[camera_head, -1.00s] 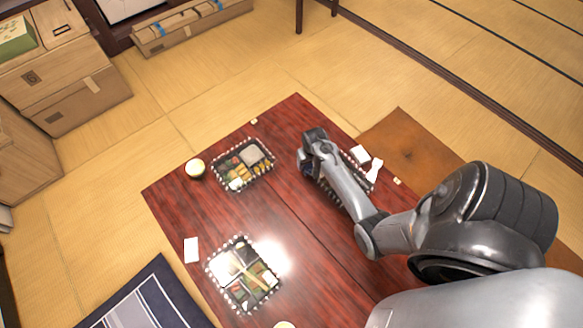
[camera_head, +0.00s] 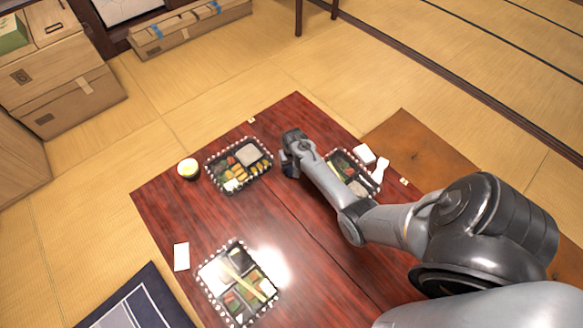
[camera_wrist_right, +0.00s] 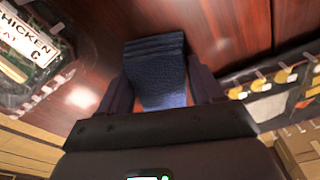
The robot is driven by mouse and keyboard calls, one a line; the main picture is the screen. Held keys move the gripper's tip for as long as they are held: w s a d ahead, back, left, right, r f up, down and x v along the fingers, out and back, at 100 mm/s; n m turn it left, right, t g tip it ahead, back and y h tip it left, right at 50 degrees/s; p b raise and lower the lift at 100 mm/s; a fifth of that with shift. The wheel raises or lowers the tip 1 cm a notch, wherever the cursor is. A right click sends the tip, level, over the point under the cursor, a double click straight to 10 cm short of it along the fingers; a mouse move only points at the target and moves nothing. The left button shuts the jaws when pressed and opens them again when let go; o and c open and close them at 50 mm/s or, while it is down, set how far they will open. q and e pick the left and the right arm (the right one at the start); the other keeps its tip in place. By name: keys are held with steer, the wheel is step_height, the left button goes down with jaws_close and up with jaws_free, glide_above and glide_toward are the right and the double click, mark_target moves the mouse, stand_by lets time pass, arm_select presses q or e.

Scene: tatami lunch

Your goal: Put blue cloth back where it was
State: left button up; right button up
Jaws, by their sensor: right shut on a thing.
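The dark blue cloth (camera_wrist_right: 158,75) sits between the two fingers of my right gripper (camera_wrist_right: 158,92) in the right wrist view, folded in layers, its upper end showing beyond the fingers. My right gripper is shut on it. In the head view this gripper (camera_head: 288,168) is over the red-brown table (camera_head: 305,255), between two bento trays, and the cloth is mostly hidden there. I cannot tell how high the cloth is above the table. My left gripper is not in view.
Bento trays stand at the table's back left (camera_head: 239,165), right edge (camera_head: 352,176) and front left (camera_head: 238,283). A small round bowl (camera_head: 188,169) and a white card (camera_head: 182,257) are near the left edge. White items (camera_head: 365,155) lie at the right. The table's middle is clear.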

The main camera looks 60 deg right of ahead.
steer(key=shift+f, duration=0.2)
steer(key=o, duration=1.3)
steer(key=shift+o, duration=0.5)
